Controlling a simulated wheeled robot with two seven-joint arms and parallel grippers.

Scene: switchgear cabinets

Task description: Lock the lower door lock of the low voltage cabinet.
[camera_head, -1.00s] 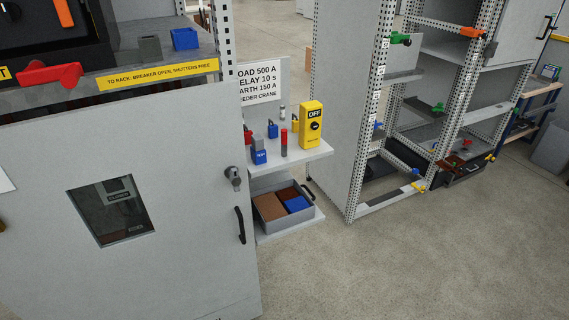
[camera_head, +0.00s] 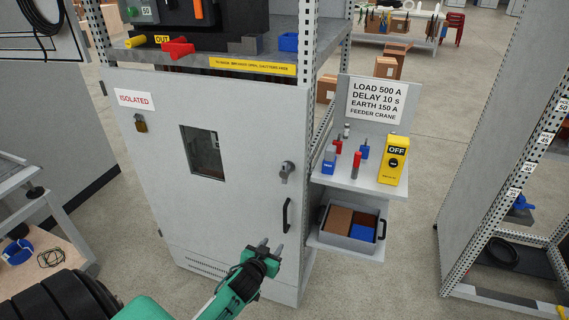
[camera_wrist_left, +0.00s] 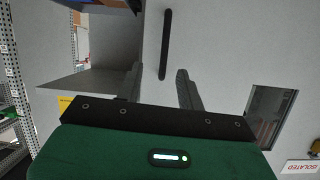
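The grey cabinet door (camera_head: 235,215) stands closed in the head view. A silver lock (camera_head: 286,172) sits near its right edge, beside the window, and a black bar handle (camera_head: 286,215) is below it. The lock's turn position is too small to tell. My left gripper (camera_head: 270,246) is in front of the door, below the handle in the picture, open and empty. In the left wrist view its two fingers (camera_wrist_left: 159,72) are spread, with the handle (camera_wrist_left: 166,42) beyond them, apart from them. The lock is not clear there. My right gripper is not in view.
A side shelf holds a yellow OFF box (camera_head: 393,160), small red and blue items, and a grey bin (camera_head: 349,228) below. A brass padlock (camera_head: 140,124) hangs under the ISOLATED sign (camera_head: 135,100). A perforated rack (camera_head: 520,150) stands right, with open floor between.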

